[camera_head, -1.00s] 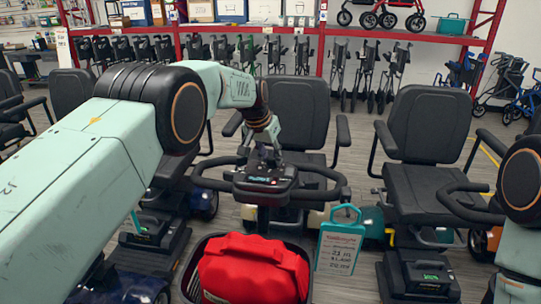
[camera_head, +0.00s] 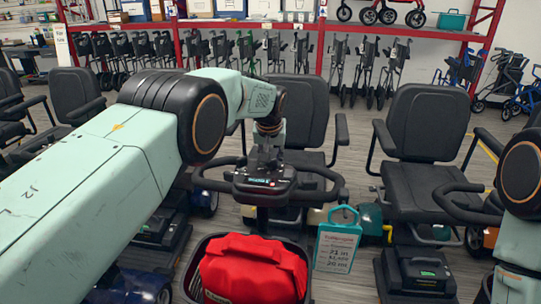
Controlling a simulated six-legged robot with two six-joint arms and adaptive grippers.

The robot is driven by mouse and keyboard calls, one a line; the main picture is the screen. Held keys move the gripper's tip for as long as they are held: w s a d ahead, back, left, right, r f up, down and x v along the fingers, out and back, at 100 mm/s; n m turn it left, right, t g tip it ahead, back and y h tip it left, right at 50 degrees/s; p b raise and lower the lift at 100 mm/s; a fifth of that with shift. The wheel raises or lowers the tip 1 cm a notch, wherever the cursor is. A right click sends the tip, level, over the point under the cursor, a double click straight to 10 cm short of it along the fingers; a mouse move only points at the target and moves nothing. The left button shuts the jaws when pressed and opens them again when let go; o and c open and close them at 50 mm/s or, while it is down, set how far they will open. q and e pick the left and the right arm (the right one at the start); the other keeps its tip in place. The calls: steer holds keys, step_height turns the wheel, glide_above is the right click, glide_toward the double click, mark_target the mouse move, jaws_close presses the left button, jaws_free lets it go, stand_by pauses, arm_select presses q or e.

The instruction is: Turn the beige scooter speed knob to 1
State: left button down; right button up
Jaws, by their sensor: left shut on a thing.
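The scooter in front of me has a dark control console (camera_head: 264,184) with a small lit display, on a tiller with loop handlebars (camera_head: 322,184). Its body shows a little beige (camera_head: 316,216) low behind the price tag. My left gripper (camera_head: 264,168) points down onto the top of the console, and its fingers are shut there. The speed knob is hidden under the fingers, and its setting cannot be read. My right arm shows only at the right edge; its gripper is out of view.
A basket (camera_head: 190,280) with a red bag (camera_head: 254,268) hangs in front of the tiller. A teal price tag (camera_head: 337,243) stands beside it. Another scooter seat (camera_head: 414,130) is at the right. Red shelving (camera_head: 330,28) with folded walkers is behind.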

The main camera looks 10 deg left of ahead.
stand_by(0.4)
arm_select(q)
steer(key=c, duration=1)
jaws_free()
steer(key=shift+w+f, duration=0.1)
steer(key=shift+w, duration=0.05)
steer(key=v, duration=1.2)
